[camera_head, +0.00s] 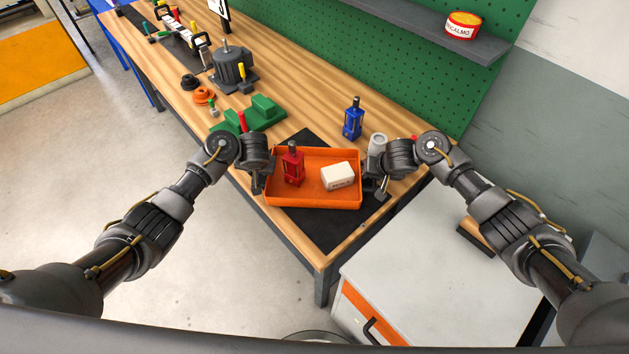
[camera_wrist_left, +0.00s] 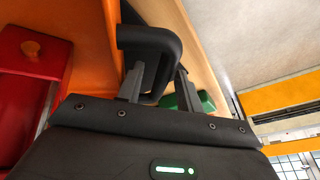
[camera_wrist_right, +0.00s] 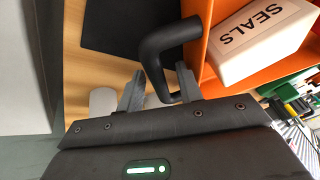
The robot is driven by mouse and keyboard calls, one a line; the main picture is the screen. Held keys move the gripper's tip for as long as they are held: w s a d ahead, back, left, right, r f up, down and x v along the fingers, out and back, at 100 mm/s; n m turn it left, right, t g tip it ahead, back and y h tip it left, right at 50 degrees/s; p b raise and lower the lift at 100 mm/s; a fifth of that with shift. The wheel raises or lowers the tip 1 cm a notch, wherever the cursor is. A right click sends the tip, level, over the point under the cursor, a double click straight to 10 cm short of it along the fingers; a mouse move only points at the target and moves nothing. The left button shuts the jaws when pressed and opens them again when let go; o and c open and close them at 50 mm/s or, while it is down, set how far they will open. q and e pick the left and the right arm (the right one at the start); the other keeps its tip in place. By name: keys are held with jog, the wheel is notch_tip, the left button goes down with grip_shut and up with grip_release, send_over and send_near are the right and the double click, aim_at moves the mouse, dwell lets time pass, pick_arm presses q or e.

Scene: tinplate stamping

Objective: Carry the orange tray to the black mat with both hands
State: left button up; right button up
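The orange tray (camera_head: 315,204) is over the black mat (camera_head: 322,228), roughly level, holding a red bottle-shaped item (camera_head: 292,165) and a white box (camera_head: 337,177) marked SEALS. Whether it touches the mat or hangs just above it is unclear. My left gripper (camera_head: 258,184) is shut on the tray's left black handle (camera_wrist_left: 150,42), its fingers on both sides of the bar. My right gripper (camera_head: 378,184) is shut on the right black handle (camera_wrist_right: 168,38) in the same way. The mat shows behind and in front of the tray; its middle is hidden.
A blue bottle-shaped item (camera_head: 353,119) and a pale cylinder (camera_head: 377,143) stand behind the tray to the right. A green block (camera_head: 262,111) and a dark motor (camera_head: 232,68) are at the left. A white-topped cabinet (camera_head: 440,270) stands right of the wooden bench.

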pick_arm(q)
jog(key=shift+s+d+r, duration=0.15)
jog(key=shift+d+r, duration=0.1)
jog(key=shift+r, duration=0.25)
pick_arm(e)
jog(key=shift+w+f, duration=0.1)
pick_arm(q)
jog(key=v, duration=1)
jog(key=shift+s+r, duration=0.3)
pick_arm(e)
jog(key=v, duration=1.2)
